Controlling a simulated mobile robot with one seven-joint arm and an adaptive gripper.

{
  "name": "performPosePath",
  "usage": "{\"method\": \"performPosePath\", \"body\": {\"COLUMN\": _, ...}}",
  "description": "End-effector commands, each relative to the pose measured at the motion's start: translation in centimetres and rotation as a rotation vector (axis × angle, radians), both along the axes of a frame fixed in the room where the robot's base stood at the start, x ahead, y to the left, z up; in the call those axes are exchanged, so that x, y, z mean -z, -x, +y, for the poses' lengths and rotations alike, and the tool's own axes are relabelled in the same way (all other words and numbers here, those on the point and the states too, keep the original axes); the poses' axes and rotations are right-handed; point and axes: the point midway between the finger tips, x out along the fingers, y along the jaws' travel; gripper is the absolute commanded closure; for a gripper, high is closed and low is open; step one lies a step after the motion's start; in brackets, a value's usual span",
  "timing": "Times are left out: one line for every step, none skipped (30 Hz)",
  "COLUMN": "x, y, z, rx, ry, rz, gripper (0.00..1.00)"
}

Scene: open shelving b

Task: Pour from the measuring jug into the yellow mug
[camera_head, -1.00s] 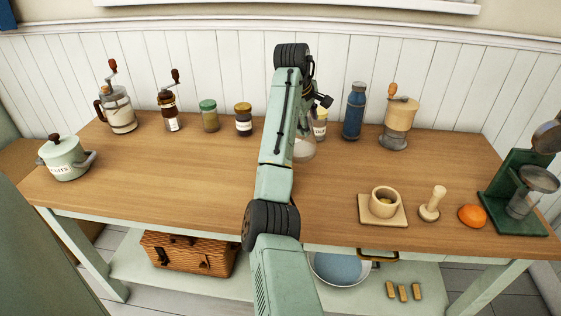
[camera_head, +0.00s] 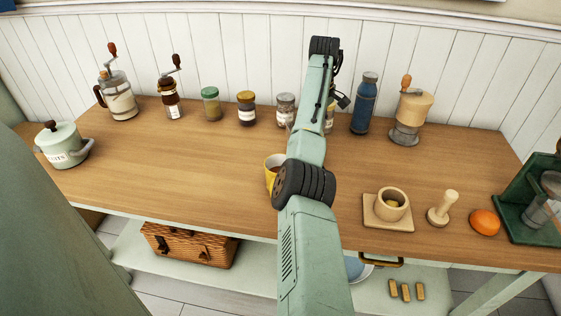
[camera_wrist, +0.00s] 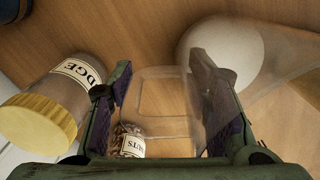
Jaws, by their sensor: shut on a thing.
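The yellow mug (camera_head: 271,170) stands on the wooden table in the head view, its right side hidden behind my arm. In the wrist view my gripper (camera_wrist: 160,82) is shut on a clear part of the measuring jug, which looks like its handle. The see-through jug (camera_wrist: 290,72) spreads to the right of the fingers, with a white round area inside it. I cannot tell how far it is tilted.
A yellow-lidded jar (camera_wrist: 40,105) lies close left of my fingers in the wrist view, and a nuts jar (camera_wrist: 130,142) shows between them. A blue bottle (camera_head: 365,103) and wooden grinder (camera_head: 411,115) stand behind. A wooden mortar (camera_head: 391,203) stands front right. The table's left middle is clear.

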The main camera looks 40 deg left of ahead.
Motion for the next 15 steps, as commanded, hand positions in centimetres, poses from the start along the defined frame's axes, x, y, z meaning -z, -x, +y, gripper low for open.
{"method": "performPosePath", "body": {"x": -0.7, "y": 0.0, "z": 0.2, "rx": -0.001, "ry": -0.004, "rz": -0.001, "gripper": 1.0}}
{"method": "performPosePath", "body": {"x": -1.0, "y": 0.0, "z": 0.2, "rx": -0.002, "ry": -0.006, "rz": 0.001, "gripper": 1.0}}
{"method": "performPosePath", "body": {"x": -1.4, "y": 0.0, "z": 0.2, "rx": -0.002, "ry": -0.006, "rz": 0.001, "gripper": 1.0}}
{"method": "performPosePath", "body": {"x": -1.7, "y": 0.1, "z": 0.2, "rx": -0.001, "ry": -0.006, "rz": 0.002, "gripper": 1.0}}
{"method": "performPosePath", "body": {"x": -2.1, "y": 0.1, "z": 0.2, "rx": -0.002, "ry": -0.007, "rz": 0.002, "gripper": 1.0}}
{"method": "performPosePath", "body": {"x": -2.5, "y": 0.1, "z": 0.2, "rx": -0.003, "ry": -0.006, "rz": 0.003, "gripper": 1.0}}
{"method": "performPosePath", "body": {"x": -2.9, "y": 0.0, "z": 0.2, "rx": -0.002, "ry": -0.005, "rz": 0.001, "gripper": 1.0}}
{"method": "performPosePath", "body": {"x": -3.2, "y": 0.0, "z": 0.2, "rx": -0.002, "ry": -0.006, "rz": 0.001, "gripper": 1.0}}
{"method": "performPosePath", "body": {"x": -3.6, "y": 0.0, "z": 0.2, "rx": -0.002, "ry": -0.005, "rz": 0.0, "gripper": 1.0}}
{"method": "performPosePath", "body": {"x": -4.0, "y": 0.0, "z": 0.2, "rx": -0.002, "ry": -0.005, "rz": 0.0, "gripper": 1.0}}
{"method": "performPosePath", "body": {"x": -4.3, "y": 0.0, "z": 0.2, "rx": -0.003, "ry": -0.006, "rz": 0.001, "gripper": 1.0}}
{"method": "performPosePath", "body": {"x": -4.7, "y": 0.0, "z": 0.2, "rx": -0.002, "ry": -0.004, "rz": 0.0, "gripper": 1.0}}
{"method": "performPosePath", "body": {"x": -5.0, "y": 0.0, "z": 0.2, "rx": -0.002, "ry": -0.005, "rz": 0.0, "gripper": 1.0}}
{"method": "performPosePath", "body": {"x": -5.3, "y": 0.0, "z": 0.2, "rx": -0.002, "ry": -0.005, "rz": 0.0, "gripper": 1.0}}
{"method": "performPosePath", "body": {"x": -5.6, "y": 0.0, "z": 0.1, "rx": -0.002, "ry": -0.004, "rz": 0.0, "gripper": 1.0}}
